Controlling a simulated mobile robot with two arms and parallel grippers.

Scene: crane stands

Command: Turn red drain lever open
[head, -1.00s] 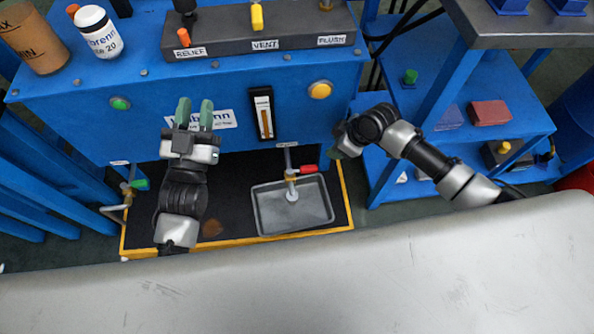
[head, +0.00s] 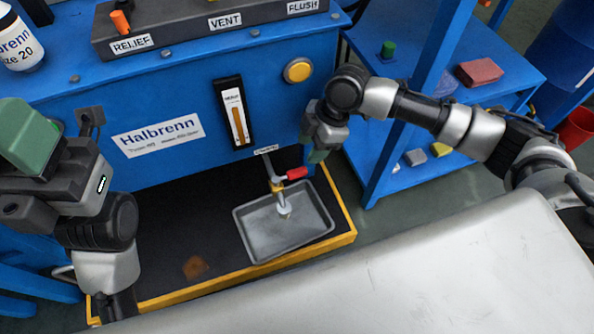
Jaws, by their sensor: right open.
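The red drain lever (head: 292,174) sits on a small brass valve (head: 276,187) on a pipe coming from the front of the blue machine. The lever points sideways to the right, across the pipe. My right gripper (head: 316,154) is just above and right of the lever's end, pointing down, open and apparently apart from it. My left gripper (head: 28,135) is large at the left edge, far from the lever.
A grey drip tray (head: 256,236) lies under the valve on a black, yellow-edged platform (head: 170,296). A gauge (head: 234,112) and yellow button (head: 298,70) are on the machine front. A blue shelf (head: 450,60) stands to the right, close to my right arm.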

